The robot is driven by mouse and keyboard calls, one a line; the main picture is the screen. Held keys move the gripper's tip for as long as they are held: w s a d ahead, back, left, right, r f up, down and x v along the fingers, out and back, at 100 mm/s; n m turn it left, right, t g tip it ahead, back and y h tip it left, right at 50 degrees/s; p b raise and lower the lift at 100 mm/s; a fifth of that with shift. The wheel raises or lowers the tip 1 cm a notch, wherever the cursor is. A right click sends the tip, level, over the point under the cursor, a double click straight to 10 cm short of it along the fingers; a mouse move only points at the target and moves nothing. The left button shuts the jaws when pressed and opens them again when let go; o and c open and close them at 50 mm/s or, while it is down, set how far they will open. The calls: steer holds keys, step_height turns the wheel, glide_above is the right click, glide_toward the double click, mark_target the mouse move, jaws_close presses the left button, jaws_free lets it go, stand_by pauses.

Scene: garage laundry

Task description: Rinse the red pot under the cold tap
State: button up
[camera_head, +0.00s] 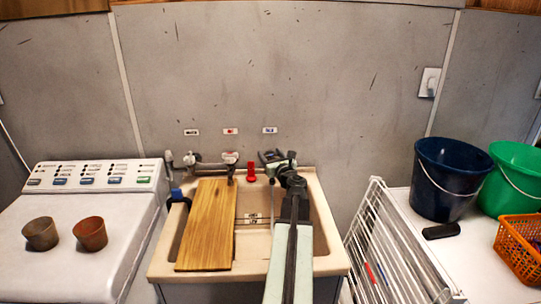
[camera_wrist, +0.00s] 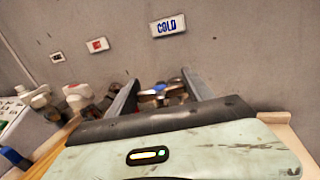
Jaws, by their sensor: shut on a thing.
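My gripper (camera_head: 275,160) reaches over the sink (camera_head: 327,250) to the back wall, under the blue-lettered cold label (camera_head: 270,130). In the wrist view its fingers (camera_wrist: 160,95) stand on both sides of the metal cold tap handle (camera_wrist: 159,90) and are shut on it. The contact itself is partly hidden by the gripper's body. A reddish-brown pot (camera_head: 90,233), the redder of two, stands upright on the washing machine at the left, far from my gripper. I cannot tell whether water runs.
A wooden board (camera_head: 207,225) covers the sink's left part. A small red object (camera_head: 251,172) stands on its back rim. An olive-brown pot (camera_head: 41,234) stands on the washing machine (camera_head: 75,270). A white drying rack (camera_head: 385,250), blue bucket (camera_head: 445,180) and green bucket (camera_head: 512,170) are right.

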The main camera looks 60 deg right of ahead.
steer(key=o, duration=1.4)
steer(key=shift+a, duration=0.1)
steer(key=v, duration=0.7)
steer(key=shift+s+a, duration=0.15)
steer(key=shift+s, duration=0.2)
